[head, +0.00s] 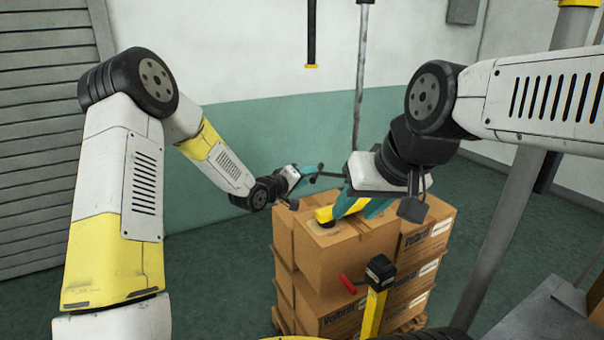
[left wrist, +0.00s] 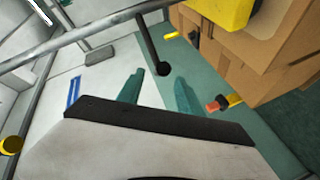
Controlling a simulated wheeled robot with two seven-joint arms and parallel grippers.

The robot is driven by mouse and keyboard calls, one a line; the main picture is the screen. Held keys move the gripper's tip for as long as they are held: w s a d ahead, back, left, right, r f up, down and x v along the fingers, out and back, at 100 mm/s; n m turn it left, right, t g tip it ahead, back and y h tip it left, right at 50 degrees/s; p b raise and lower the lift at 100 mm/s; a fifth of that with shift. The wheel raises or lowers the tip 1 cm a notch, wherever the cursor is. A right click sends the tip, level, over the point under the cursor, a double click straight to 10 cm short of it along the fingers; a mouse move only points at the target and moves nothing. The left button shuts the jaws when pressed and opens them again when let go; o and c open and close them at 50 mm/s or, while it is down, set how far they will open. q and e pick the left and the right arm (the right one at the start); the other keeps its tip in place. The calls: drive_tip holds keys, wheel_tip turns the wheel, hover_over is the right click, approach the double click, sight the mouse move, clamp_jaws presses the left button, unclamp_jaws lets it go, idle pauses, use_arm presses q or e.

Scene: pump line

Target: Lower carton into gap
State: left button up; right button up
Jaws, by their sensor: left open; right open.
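Brown cartons are stacked on a pallet in the head view. The top front carton (head: 328,243) sits level on the stack, and a yellow block (head: 325,214) rests on its top. Which carton the task means, and any gap, I cannot tell. My right gripper (head: 358,204) is above the stack with teal fingers apart, close to the yellow block; contact is unclear. My left gripper (head: 304,178) is open and empty, left of and behind the stack top. In the left wrist view its teal fingers (left wrist: 158,94) are apart, with the yellow block (left wrist: 225,10) at upper right.
A grey vertical pole (head: 360,75) hangs down behind the right gripper. The wooden pallet (head: 284,322) is under the cartons. Green floor left of the stack is clear.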

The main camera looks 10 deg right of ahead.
use_arm(q)
drive_tip(key=x, duration=0.6)
drive_tip(key=shift+w+d, duration=0.15)
drive_tip(key=shift+w, duration=0.05)
clamp_jaws()
drive_tip(key=shift+f, duration=0.1)
drive_tip(key=shift+a+f, duration=0.1)
drive_tip(key=shift+a, duration=0.1)
idle(0.9)
